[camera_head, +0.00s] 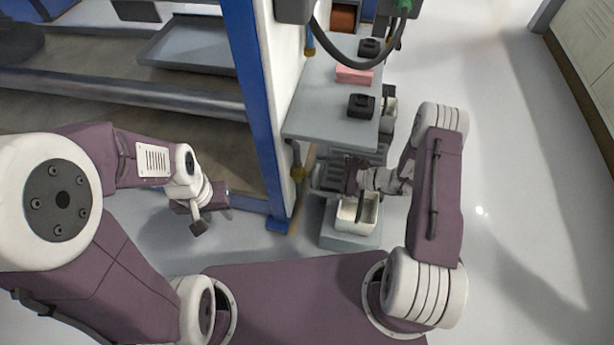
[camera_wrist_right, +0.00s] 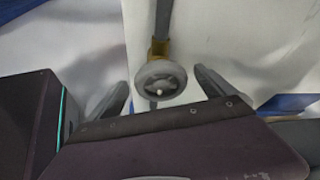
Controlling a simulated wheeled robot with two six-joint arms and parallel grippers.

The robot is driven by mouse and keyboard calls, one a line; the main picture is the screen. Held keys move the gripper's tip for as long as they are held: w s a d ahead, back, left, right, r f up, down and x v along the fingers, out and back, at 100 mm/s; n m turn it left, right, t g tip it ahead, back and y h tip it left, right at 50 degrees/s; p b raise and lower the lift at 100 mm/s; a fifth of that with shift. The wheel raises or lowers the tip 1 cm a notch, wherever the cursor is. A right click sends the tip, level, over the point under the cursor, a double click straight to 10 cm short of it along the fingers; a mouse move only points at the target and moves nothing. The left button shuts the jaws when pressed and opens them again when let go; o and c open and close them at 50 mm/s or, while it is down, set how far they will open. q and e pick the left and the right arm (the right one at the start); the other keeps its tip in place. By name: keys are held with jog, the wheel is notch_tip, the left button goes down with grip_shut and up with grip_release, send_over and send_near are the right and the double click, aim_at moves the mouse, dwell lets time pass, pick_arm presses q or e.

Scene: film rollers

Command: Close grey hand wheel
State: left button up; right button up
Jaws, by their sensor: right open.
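The grey hand wheel (camera_wrist_right: 160,80) is round with spokes. It sits on a brass-coloured valve body on a vertical pipe in the right wrist view. In the head view the valve (camera_head: 298,173) shows small beside the white panel's lower edge. My right gripper (camera_head: 352,176) points left toward it, with a visible gap between. In the right wrist view my right gripper (camera_wrist_right: 163,90) is open, and the wheel appears between its two fingers, beyond their tips. My left gripper (camera_head: 212,209) hangs at the left, away from the wheel; its jaw opening is unclear.
A blue post (camera_head: 254,110) and white panel stand left of the valve. A grey shelf (camera_head: 325,110) with black boxes and a pink block is above it. A white bin (camera_head: 357,213) is below my right gripper. Open floor lies to the right.

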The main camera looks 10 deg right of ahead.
aim_at(312, 175)
jog(key=b+x, duration=0.1)
jog(key=x, duration=0.2)
jog(key=shift+a+f, duration=0.1)
jog(key=shift+f, duration=0.15)
jog(key=shift+w+a+b, duration=0.3)
jog(key=shift+a, duration=0.2)
jog(key=c, duration=1.4)
jog(key=shift+o, duration=0.2)
jog(key=shift+r+m+g+p, duration=0.1)
jog(key=shift+m+g+p, duration=0.3)
jog(key=shift+m+p, duration=0.25)
jog(key=shift+m+g+p, duration=0.3)
jog(key=shift+m+p, duration=0.05)
jog(key=shift+m+g+y, duration=0.3)
jog(key=shift+m+g, duration=0.1)
jog(key=shift+m, duration=0.3)
pick_arm(q)
jog(key=shift+f, duration=0.15)
pick_arm(e)
jog(key=shift+m+g, duration=0.4)
jog(key=shift+m, duration=0.2)
